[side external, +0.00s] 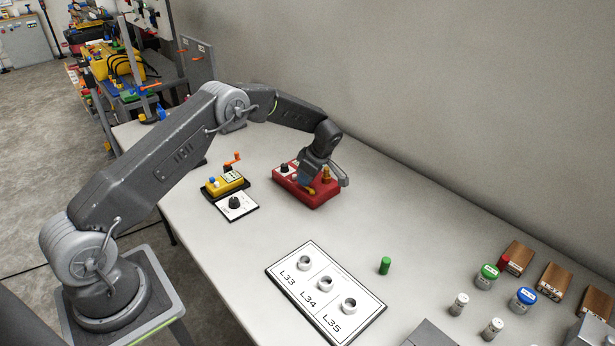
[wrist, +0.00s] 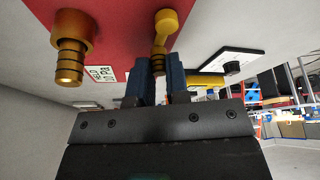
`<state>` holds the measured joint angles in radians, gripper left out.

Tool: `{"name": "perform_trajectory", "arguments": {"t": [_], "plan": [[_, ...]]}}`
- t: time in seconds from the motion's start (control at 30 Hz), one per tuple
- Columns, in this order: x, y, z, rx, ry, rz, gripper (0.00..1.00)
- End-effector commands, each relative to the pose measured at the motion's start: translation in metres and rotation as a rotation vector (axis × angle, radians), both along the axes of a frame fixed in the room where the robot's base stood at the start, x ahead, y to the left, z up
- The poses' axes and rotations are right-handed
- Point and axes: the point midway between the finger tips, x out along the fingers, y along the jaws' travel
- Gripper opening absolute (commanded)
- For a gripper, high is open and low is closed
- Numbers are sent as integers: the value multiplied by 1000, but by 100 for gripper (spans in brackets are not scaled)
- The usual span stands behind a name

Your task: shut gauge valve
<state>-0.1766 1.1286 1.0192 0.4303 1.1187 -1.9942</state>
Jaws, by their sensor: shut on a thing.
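The red gauge box (side external: 290,187) sits on the white table below my gripper, and its red face (wrist: 125,22) fills the top of the wrist view. A yellow valve handle (wrist: 165,22) with a round end sticks out from it. My gripper (wrist: 158,68) has its blue fingers on either side of the handle's narrow ribbed stem and is shut on it. In the side view my gripper (side external: 306,182) points down at the box, partly hiding the handle. A brass ribbed fitting (wrist: 70,50) stands beside the handle, apart from the fingers.
A yellow device (side external: 225,184) with an orange lever and a white plate with a black knob (side external: 235,204) stand left of the red box. A labelled white board (side external: 300,270), a green cylinder (side external: 385,265) and several jars lie toward the front right. The wall runs behind.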

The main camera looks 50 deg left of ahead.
Motion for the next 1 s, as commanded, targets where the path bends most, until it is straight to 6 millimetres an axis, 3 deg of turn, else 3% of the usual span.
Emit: {"name": "perform_trajectory", "arguments": {"t": [0.63,0.67,0.7,0.9,1.0], "plan": [[-1,-1,0,-3,-1,50,0],[-1,-1,0,-3,-1,50,17],[-1,-1,0,-3,-1,49,21],[-1,0,0,-2,-1,48,40],[-1,0,0,-1,-1,48,41]]}}
